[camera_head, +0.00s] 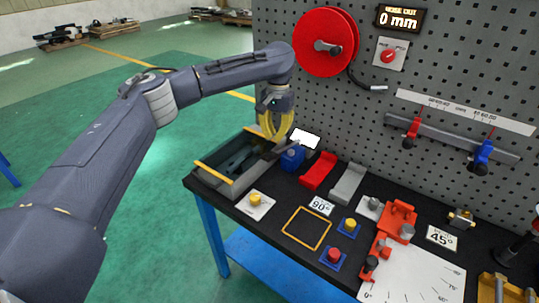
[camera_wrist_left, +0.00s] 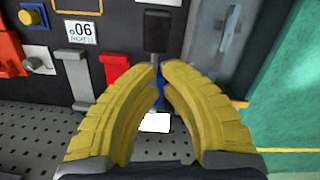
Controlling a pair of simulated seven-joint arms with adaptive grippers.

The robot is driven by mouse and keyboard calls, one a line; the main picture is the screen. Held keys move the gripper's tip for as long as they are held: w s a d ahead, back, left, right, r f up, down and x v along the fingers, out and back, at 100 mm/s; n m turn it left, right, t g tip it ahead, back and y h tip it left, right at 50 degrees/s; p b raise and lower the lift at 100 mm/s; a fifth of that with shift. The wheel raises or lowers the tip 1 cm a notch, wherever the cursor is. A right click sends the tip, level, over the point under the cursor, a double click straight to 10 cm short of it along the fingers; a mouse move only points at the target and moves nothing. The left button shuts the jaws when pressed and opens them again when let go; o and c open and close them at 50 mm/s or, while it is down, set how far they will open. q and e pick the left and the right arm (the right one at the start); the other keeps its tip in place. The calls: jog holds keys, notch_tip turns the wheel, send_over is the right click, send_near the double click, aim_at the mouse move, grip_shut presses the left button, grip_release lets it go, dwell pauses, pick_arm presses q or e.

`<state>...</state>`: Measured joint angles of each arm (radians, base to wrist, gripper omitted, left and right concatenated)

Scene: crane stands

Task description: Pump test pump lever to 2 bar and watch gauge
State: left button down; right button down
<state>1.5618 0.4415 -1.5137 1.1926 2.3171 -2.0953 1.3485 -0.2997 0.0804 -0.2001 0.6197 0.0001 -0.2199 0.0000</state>
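The test pump is a grey open trough (camera_head: 235,184) with yellow edge strips, at the left end of the bench. A dark lever grip on a thin grey shaft (camera_wrist_left: 157,30) shows just past my left fingertips in the wrist view. My left gripper (camera_head: 275,138) is over the pump's right side, its yellow fingers pointing down. In the wrist view its fingertips (camera_wrist_left: 160,66) are close together at the shaft; whether they clamp it is unclear. A white panel (camera_head: 305,138), perhaps the gauge, stands behind a blue part (camera_head: 292,158); its reading is not legible. My right gripper is out of view.
A red bracket (camera_head: 319,170) and a grey bracket (camera_head: 347,184) stand right of the pump. Buttons, a yellow square outline (camera_head: 306,228) and an angle plate (camera_head: 415,274) fill the bench. A pegboard wall with a red reel (camera_head: 326,42) rises close behind.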

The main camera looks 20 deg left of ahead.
pick_arm(q)
jog(key=shift+w+r, duration=0.15)
jog(key=shift+r, duration=1.3)
jog(key=shift+w+r, duration=0.15)
jog(key=shift+r, duration=1.3)
